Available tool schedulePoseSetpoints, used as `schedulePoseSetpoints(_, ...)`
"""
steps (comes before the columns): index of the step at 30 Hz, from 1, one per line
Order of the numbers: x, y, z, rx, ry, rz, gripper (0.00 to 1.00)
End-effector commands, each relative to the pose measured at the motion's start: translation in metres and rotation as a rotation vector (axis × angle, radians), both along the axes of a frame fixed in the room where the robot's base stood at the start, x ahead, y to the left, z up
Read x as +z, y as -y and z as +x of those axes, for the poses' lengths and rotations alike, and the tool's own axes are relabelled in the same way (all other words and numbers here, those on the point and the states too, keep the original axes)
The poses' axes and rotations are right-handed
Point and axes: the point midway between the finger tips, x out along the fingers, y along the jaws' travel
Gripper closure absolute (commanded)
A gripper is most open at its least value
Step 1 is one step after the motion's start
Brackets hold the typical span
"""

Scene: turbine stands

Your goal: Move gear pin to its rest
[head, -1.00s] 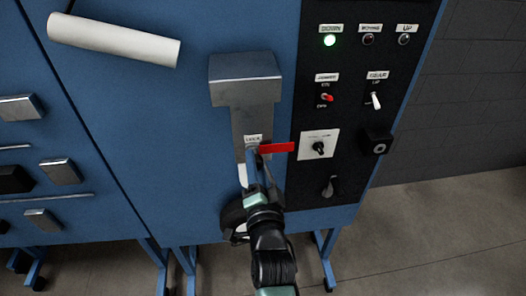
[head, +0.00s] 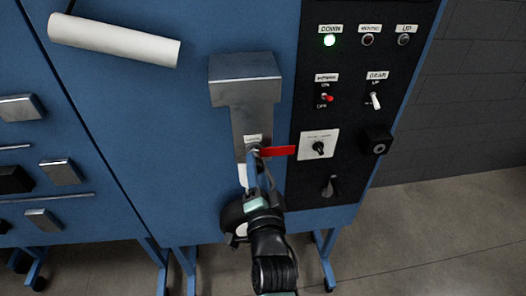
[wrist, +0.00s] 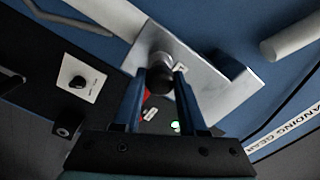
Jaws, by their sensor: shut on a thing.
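The gear pin shows a dark round head (wrist: 160,79) between my fingertips in the wrist view, against the grey metal leg (wrist: 205,70). Its red tag (head: 278,151) sticks out to the right of the leg in the head view. The grey leg (head: 251,112) stands on the blue panel, with a small white label (head: 253,139) just above the pin. My gripper (head: 255,158) reaches up from below and is shut on the pin. The fingers hide most of the pin, so I cannot tell how deep it sits in the leg. I cannot make out its rest.
A black control panel (head: 349,100) with switches and a green DOWN lamp (head: 329,40) stands to the right. A dark wheel (head: 237,218) is partly behind my arm. A white cylinder (head: 115,40) is at upper left.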

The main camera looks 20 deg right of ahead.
Motion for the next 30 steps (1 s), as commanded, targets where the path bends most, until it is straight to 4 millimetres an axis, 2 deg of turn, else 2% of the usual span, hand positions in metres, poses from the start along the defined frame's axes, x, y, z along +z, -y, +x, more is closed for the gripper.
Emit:
schedulePoseSetpoints(11, 0.000, -0.002, -0.006, 0.000, 0.001, 0.000, 1.00)
schedulePoseSetpoints(30, 0.000, -0.012, -0.043, 0.000, 0.002, 0.001, 1.00)
